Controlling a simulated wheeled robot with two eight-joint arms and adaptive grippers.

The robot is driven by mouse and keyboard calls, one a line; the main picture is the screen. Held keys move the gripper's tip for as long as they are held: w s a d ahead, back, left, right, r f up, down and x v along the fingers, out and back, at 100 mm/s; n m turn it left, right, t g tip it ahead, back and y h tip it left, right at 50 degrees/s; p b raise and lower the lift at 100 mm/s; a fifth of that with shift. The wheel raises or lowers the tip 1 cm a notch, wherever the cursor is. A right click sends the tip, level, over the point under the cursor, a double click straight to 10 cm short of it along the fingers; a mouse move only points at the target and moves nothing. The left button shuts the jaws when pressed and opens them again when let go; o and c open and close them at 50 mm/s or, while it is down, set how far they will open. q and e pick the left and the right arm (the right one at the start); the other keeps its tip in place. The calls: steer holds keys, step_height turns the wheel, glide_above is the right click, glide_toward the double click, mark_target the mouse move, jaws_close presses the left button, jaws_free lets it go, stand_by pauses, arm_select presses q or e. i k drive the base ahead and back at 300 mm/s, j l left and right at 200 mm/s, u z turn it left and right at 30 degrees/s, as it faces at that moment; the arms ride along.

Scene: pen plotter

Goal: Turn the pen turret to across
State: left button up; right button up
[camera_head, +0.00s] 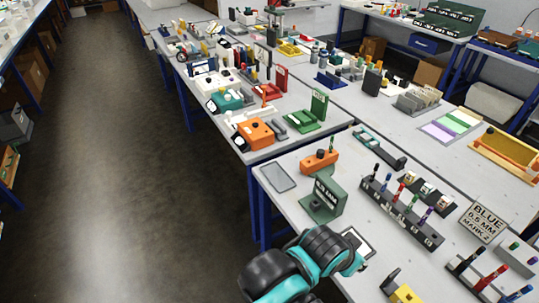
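I cannot tell for sure which item is the pen turret. A dark green stand with lettering (326,198) and a dark round knob-like part stands near the front left of the nearest table. A long dark rack (400,212) holds several upright coloured pens to its right. One of my arms, teal and black, reaches in from the bottom middle over the near table edge. Its fingers do not show, and my other arm is not in view. The arm partly covers a white-and-dark framed plate (357,243).
A sign reading BLUE 0.5 MM (482,222) stands at the right, behind another pen holder (478,272). An orange block (320,161) and a grey tray (278,177) lie at the table's far left. A yellow block (405,294) is at the bottom. Open floor lies left.

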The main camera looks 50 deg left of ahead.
mark_target(322, 158)
steer(key=u, duration=1.4)
steer(key=i+j, duration=0.25)
steer(key=i, duration=0.2)
steer(key=i+j+u, duration=0.15)
steer(key=i+j, duration=0.15)
steer(key=i, duration=0.2)
